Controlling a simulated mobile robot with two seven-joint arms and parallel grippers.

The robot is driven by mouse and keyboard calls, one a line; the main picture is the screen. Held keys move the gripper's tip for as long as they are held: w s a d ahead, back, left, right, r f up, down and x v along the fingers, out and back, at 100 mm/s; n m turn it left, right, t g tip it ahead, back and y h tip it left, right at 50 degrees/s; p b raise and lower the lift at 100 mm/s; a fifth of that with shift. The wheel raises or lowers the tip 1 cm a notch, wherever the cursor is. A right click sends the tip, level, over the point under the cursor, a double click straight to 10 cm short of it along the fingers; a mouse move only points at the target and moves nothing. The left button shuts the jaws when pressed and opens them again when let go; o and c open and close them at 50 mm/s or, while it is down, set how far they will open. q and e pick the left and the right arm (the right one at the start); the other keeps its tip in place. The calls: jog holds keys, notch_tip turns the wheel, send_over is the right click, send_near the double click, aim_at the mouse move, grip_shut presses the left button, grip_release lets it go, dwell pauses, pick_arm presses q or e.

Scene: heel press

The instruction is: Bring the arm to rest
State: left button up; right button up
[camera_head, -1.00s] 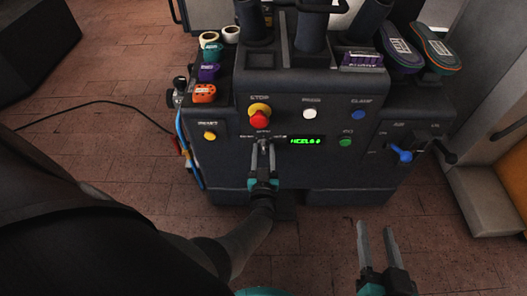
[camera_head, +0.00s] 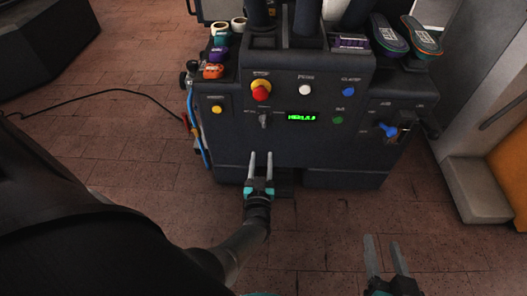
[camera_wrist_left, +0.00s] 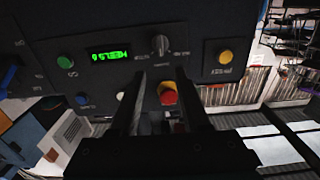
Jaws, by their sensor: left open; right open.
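My left gripper (camera_head: 260,166) is open and empty in front of the heel press (camera_head: 330,165). Its fingers point at the lower front panel, below the black selector knob (camera_head: 264,119), and appear apart from it. In the left wrist view the fingers (camera_wrist_left: 160,105) reach toward the panel, with the knob (camera_wrist_left: 160,45) beyond them. My right gripper (camera_head: 384,258) is open and empty at the lower right, over the floor. The red stop button (camera_head: 261,89) on its yellow base sits above the knob. The green display (camera_head: 302,117) is lit; its text is blurred.
The panel also carries yellow (camera_head: 216,110), white (camera_head: 305,90), blue (camera_head: 348,91) and green (camera_head: 337,120) buttons and a blue lever (camera_head: 387,129). Tape rolls and colored blocks lie at the upper left, shoe soles (camera_head: 389,37) at the upper right. A black cable (camera_head: 100,103) crosses the brick floor.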

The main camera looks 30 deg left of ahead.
pick_arm(q)
jog(key=shift+s+d, duration=0.25)
jog(key=shift+s, duration=0.25)
pick_arm(e)
jog(key=shift+s+d, duration=0.3)
jog(key=shift+d, duration=0.05)
jog(key=shift+a, duration=0.1)
